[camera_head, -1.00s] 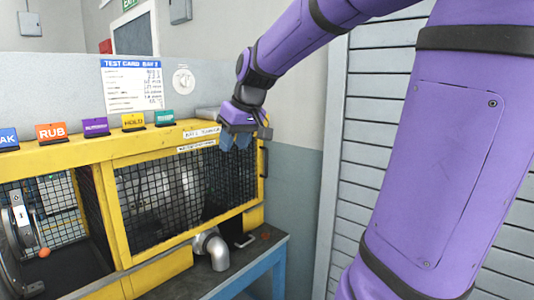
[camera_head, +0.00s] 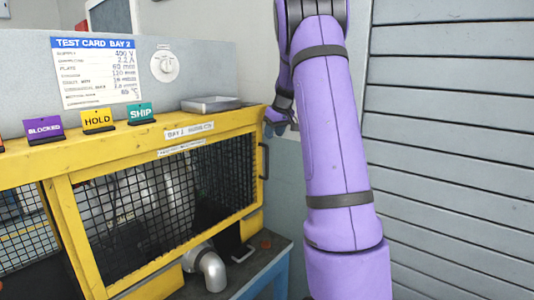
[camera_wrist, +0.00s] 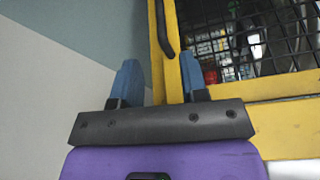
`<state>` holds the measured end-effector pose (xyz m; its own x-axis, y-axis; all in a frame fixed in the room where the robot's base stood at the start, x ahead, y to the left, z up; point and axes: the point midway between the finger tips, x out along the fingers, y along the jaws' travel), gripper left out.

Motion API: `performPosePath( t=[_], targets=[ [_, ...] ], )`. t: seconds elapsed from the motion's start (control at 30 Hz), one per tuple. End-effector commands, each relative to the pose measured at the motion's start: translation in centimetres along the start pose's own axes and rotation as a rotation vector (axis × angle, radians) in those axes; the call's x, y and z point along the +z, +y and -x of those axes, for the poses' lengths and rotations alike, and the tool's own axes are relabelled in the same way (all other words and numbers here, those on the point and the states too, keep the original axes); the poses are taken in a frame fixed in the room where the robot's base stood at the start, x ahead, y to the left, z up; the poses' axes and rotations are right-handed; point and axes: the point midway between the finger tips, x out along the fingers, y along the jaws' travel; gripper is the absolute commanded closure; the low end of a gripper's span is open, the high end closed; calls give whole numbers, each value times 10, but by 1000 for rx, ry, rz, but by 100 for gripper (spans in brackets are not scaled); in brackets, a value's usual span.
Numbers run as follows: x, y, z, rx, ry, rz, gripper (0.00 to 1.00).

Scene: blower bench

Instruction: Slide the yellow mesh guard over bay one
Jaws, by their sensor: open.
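The yellow mesh guard (camera_head: 165,205) is a yellow frame with black wire mesh. In the head view it stands across the right-hand bay, under a label reading BAY 2. Its black bar handle (camera_head: 265,160) is on the right edge. My gripper (camera_head: 279,122) is by the cabinet's right end, above the handle, partly hidden by my arm. In the wrist view my gripper (camera_wrist: 160,78) is open and empty, with two blue fingers apart. The handle (camera_wrist: 164,30) shows just beyond and between the fingertips, against the yellow edge. Bay one, at the far left, is only partly in view.
Purple BLOCKED (camera_head: 44,130), yellow HOLD (camera_head: 98,121) and teal SHIP (camera_head: 141,113) signs line the cabinet top, with a metal tray (camera_head: 210,104). A grey elbow pipe (camera_head: 207,265) stands below the guard. A slatted wall (camera_head: 450,150) is to the right.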

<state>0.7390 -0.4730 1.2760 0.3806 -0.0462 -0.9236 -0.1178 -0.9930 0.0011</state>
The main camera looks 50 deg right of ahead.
Motion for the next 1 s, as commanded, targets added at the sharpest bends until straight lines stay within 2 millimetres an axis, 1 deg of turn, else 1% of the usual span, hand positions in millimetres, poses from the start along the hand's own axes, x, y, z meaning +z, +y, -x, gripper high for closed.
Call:
performPosePath(
  t=[0.17, 0.4, 0.5, 0.6, 0.77, 1.0],
  targets=[
    [1, -1, -25, -2, -4, -1, 60],
    [0, -1, -68, -2, -3, -1, 60],
    [1, -1, -82, -2, -3, 0, 60],
    [0, -1, -92, -2, -2, -1, 60],
    [0, -1, -102, -1, -1, -1, 60],
    [0, -1, -103, -1, -1, 0, 60]
  ],
)
